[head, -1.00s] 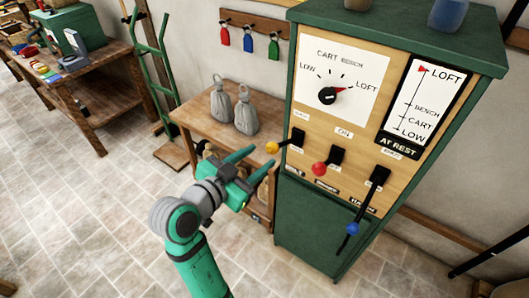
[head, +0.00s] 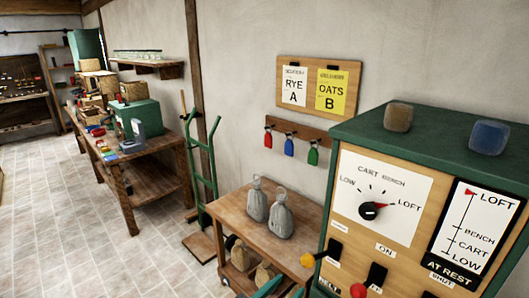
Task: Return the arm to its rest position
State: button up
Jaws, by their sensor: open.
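Only the green fingertips of my gripper (head: 281,290) show, at the bottom edge of the head view. They are apart, with nothing seen between them. The rest of the gripper and the arm are below the picture. The fingertips appear in front of the wooden bench, left of the control cabinet (head: 345,155). The cabinet's dial (head: 369,210) has its pointer toward LOFT. Its level gauge (head: 473,232) has a red marker at LOFT and reads AT REST below.
The yellow-knobbed lever (head: 308,260) and red-knobbed lever (head: 359,290) stick out near the fingertips. Two grey weights (head: 270,210) stand on the bench (head: 235,208). A green hand truck (head: 203,165) leans behind it. Open tiled floor (head: 70,220) lies at left.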

jog(key=s+a+f+n+t+y, duration=0.15)
jog(key=s+f+n+y, duration=0.25)
jog(key=s+f, duration=0.4)
jog(key=s+a+f+n+t+y, duration=0.1)
jog(key=s+a+f+n+y, duration=0.3)
jog(key=f, duration=0.6)
jog(key=s+y, duration=0.1)
jog(key=s, duration=2.1)
jog(key=shift+r, duration=0.4)
jog(key=shift+s+d+r+m+t, duration=0.1)
jog(key=shift+s+r+m+t, duration=0.25)
jog(key=shift+s, duration=0.1)
jog(key=shift+c, duration=0.4)
